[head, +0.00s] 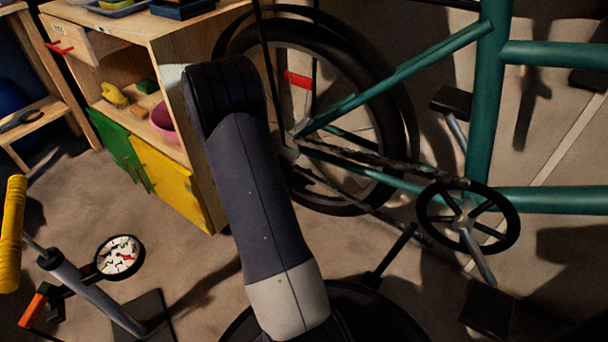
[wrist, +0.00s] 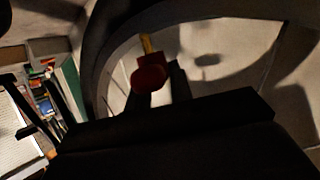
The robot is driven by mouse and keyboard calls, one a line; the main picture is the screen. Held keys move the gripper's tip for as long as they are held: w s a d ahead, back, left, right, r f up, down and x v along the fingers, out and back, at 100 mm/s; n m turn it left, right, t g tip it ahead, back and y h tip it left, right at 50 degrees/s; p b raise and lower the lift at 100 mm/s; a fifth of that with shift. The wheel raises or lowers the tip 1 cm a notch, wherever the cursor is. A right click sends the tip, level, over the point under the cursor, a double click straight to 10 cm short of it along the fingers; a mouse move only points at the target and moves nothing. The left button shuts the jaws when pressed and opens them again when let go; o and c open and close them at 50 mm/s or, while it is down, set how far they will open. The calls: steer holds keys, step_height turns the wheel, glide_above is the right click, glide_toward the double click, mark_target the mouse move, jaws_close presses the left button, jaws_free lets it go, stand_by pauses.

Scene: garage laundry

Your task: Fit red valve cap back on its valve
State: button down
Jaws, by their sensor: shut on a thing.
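In the wrist view the red valve cap (wrist: 149,74) sits between the dark fingers of my gripper (wrist: 160,88), which is shut on it. A thin yellow, brass-like stem (wrist: 147,43), seemingly the valve, shows just beyond the cap, by the dark curved wheel rim (wrist: 110,42). I cannot tell whether cap and stem touch. In the head view the bicycle's rear wheel (head: 398,120) stands behind my arm.
The teal bicycle frame (head: 485,100), crank and chainring (head: 428,232) stand at the right. A red piece (head: 297,79) shows among the wheel spokes. A wooden cabinet (head: 165,45) is left of the wheel. A pump with a gauge (head: 119,257) stands front left. Floor between pump and cabinet is clear.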

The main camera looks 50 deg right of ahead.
steer(key=c, duration=1.2)
jaws_free()
steer(key=shift+o, duration=0.2)
steer(key=p+v, duration=0.3)
steer(key=v, duration=0.7)
steer(key=shift+w+a, duration=0.25)
steer(key=shift+a, duration=0.05)
steer(key=b+x, duration=0.3)
steer(key=x, duration=0.7)
steer(key=shift+s+d+f, duration=0.1)
steer(key=shift+s+d, duration=0.1)
steer(key=shift+s, duration=0.05)
steer(key=shift+d+r, duration=0.2)
steer(key=shift+r, duration=0.6)
